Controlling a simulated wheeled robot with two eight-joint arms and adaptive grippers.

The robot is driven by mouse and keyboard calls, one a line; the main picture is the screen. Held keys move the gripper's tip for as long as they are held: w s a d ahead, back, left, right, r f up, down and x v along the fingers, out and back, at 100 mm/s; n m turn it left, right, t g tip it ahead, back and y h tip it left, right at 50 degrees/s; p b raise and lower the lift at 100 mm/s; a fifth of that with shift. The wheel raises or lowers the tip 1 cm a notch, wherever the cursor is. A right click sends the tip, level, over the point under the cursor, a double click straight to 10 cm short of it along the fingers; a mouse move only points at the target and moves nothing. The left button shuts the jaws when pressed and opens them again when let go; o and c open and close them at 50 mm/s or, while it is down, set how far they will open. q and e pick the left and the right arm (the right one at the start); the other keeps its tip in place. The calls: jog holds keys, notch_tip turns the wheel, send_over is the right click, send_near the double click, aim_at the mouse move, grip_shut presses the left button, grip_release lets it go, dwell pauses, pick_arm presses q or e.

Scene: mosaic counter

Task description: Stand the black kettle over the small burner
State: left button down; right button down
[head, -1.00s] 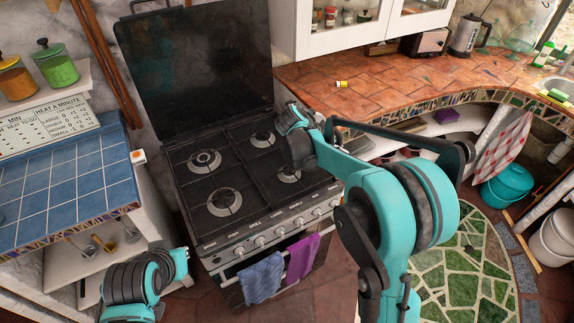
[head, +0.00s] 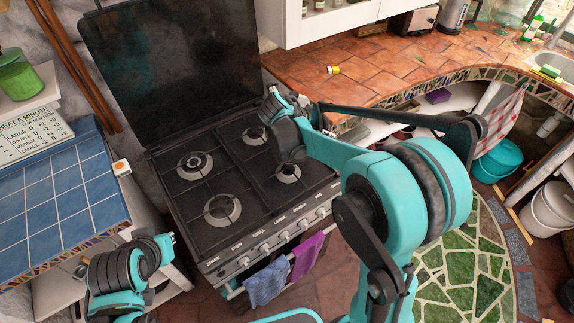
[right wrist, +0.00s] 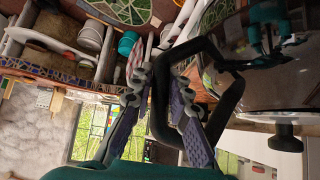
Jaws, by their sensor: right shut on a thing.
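In the right wrist view my right gripper (right wrist: 160,88) is shut on the black loop handle of the black kettle (right wrist: 268,78). The kettle's dark, shiny body fills the right of that view, with a round knob at its lower side. In the head view the kettle and right fingertips are hidden behind my right arm, whose wrist is over the back right of the stove. The right-hand burners, front (head: 288,172) and back (head: 254,135), look smaller than the front-left burner (head: 222,209). The back-right one is partly covered. My left arm is at lower left; its fingers do not show.
The stove (head: 185,225) has a raised black lid (head: 175,70) behind it and towels (head: 268,283) on its front rail. A blue-tiled counter (head: 60,200) stands left. The terracotta counter (head: 390,70) at right holds a yellow-capped jar (head: 333,70) and a toaster (head: 415,20).

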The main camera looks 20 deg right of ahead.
jog(key=s+d, duration=0.2)
jog(key=s, duration=1.3)
jog(key=w+a+f+b, duration=0.5)
jog(key=w+f, duration=0.4)
jog(key=f, duration=0.2)
jog(key=shift+a+f, duration=0.25)
jog(key=shift+a, duration=0.4)
jog(key=shift+s, duration=0.1)
jog(key=c, duration=1.8)
grip_release()
jog(key=shift+f, duration=0.15)
jog(key=o, duration=0.4)
jog(key=shift+c, duration=0.2)
